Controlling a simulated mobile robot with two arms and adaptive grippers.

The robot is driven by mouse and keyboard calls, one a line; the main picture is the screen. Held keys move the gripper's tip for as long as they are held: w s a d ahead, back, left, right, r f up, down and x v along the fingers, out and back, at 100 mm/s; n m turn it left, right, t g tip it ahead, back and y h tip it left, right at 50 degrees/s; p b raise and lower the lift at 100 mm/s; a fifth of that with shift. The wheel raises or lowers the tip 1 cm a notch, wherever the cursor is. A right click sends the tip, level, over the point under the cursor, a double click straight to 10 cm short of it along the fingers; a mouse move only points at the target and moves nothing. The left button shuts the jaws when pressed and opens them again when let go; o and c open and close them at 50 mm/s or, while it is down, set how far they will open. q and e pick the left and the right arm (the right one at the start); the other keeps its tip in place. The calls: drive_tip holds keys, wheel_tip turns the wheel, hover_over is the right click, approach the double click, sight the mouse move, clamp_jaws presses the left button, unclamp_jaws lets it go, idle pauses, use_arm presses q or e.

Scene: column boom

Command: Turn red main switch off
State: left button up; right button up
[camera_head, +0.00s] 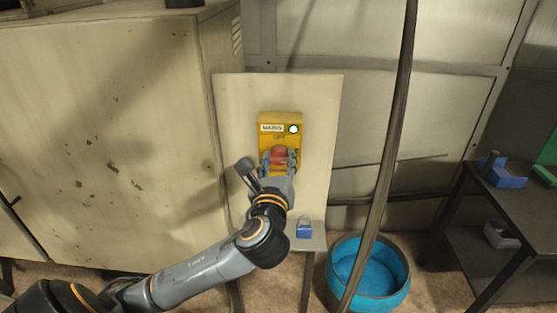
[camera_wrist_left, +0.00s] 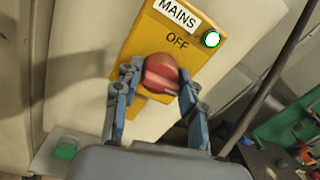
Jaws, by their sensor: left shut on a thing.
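The red main switch (camera_head: 278,154) is a round red knob on a yellow box (camera_head: 266,118) labelled MAINS, fixed to a pale upright panel. In the left wrist view the red knob (camera_wrist_left: 160,72) sits below the word OFF on the yellow box (camera_wrist_left: 148,32). A light on the box glows white with a green rim (camera_wrist_left: 211,39). My left gripper (camera_head: 279,158) is at the knob, and in the left wrist view its fingers (camera_wrist_left: 157,88) are on either side of it, shut on it. The knob's lower part is partly hidden. My right gripper is not in view.
A pale cabinet (camera_head: 100,120) stands at the left. A dark cable or pole (camera_head: 390,140) runs down right of the panel. A blue tub (camera_head: 390,285) is on the floor. A blue padlock (camera_head: 304,230) sits on a small ledge below. A dark table (camera_head: 500,205) is at the right.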

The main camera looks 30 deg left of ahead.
use_arm(q)
drive_tip(key=n, duration=0.8)
drive_tip(key=shift+f+n+y, duration=0.15)
drive_tip(key=shift+n+y, duration=0.15)
drive_tip(key=shift+n, duration=0.1)
drive_tip(key=n+b, duration=0.1)
drive_tip(key=n, duration=0.3)
drive_tip(key=shift+n, duration=0.3)
drive_tip(key=shift+n+y+b, duration=0.4)
drive_tip(key=shift+n, duration=1.8)
drive_tip(key=o, duration=1.1)
drive_tip(key=shift+w, duration=0.1)
drive_tip(key=shift+o, duration=0.2)
